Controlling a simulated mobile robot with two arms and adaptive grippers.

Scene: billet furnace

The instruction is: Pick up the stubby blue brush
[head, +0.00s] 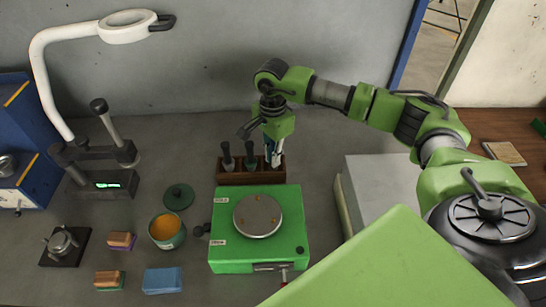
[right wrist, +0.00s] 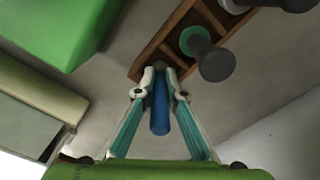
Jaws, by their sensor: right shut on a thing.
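The stubby blue brush (right wrist: 160,108) is between the fingertips of my right gripper (right wrist: 160,88) in the right wrist view. The gripper is shut on its blue handle. In the head view my right gripper (head: 274,152) points down at the right end of a brown wooden rack (head: 235,180). The rack also shows in the right wrist view (right wrist: 148,62). The brush's lower end is hidden, so I cannot tell whether it is still in its slot. My left gripper is not in view.
Two dark-handled tools (head: 227,157) (head: 250,155) stand in the rack left of my gripper. A green device with a round plate (head: 282,235) sits in front. An orange-filled bowl (head: 167,231), a blue block (head: 162,280) and a white lamp (head: 45,85) are to the left.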

